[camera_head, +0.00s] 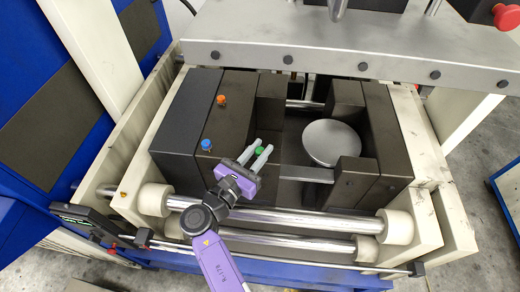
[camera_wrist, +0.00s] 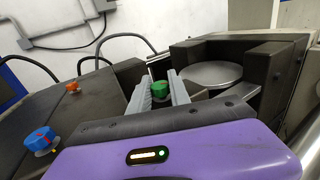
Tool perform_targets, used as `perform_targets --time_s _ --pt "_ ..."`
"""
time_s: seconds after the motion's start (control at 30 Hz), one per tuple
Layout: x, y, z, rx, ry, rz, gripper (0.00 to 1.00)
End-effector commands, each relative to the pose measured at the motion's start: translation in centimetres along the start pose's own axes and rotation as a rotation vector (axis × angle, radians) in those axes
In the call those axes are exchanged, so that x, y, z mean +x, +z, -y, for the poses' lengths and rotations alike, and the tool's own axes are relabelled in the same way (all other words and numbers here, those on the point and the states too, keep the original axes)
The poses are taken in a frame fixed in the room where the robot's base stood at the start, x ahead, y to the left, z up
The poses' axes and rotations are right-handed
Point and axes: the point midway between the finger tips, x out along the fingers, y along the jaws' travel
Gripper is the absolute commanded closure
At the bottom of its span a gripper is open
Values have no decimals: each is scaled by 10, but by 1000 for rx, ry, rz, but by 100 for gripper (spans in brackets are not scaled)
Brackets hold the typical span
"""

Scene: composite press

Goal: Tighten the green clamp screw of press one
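The green clamp screw (camera_head: 260,150) is a small green knob on the dark press block (camera_head: 232,110). It also shows in the wrist view (camera_wrist: 160,89). My gripper (camera_head: 262,145) reaches in from below, its two pale grey fingers apart on either side of the green screw. In the wrist view the fingers (camera_wrist: 160,76) flank the green knob, with space between them. The pictures do not clearly show contact or whether the fingertips are level with the knob.
An orange knob (camera_head: 221,99) and a blue knob (camera_head: 206,145) stand on the same block to the left. A round metal plate (camera_head: 331,142) lies to the right between dark blocks. Chrome rollers (camera_head: 275,218) run along the front. A grey plate (camera_head: 350,55) overhangs the back.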

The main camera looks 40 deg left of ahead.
Motion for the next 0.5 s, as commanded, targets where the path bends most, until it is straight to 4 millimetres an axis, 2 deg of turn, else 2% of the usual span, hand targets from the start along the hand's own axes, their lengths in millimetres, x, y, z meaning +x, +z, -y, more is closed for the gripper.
perform_targets --time_s 0.03,0.1,0.4,0.5 --pt "0 2 -1 1 2 2 67" --pt "0 1 -1 1 2 2 55" --pt "-1 0 0 0 1 0 55" --pt "-7 -1 0 -1 2 0 55"
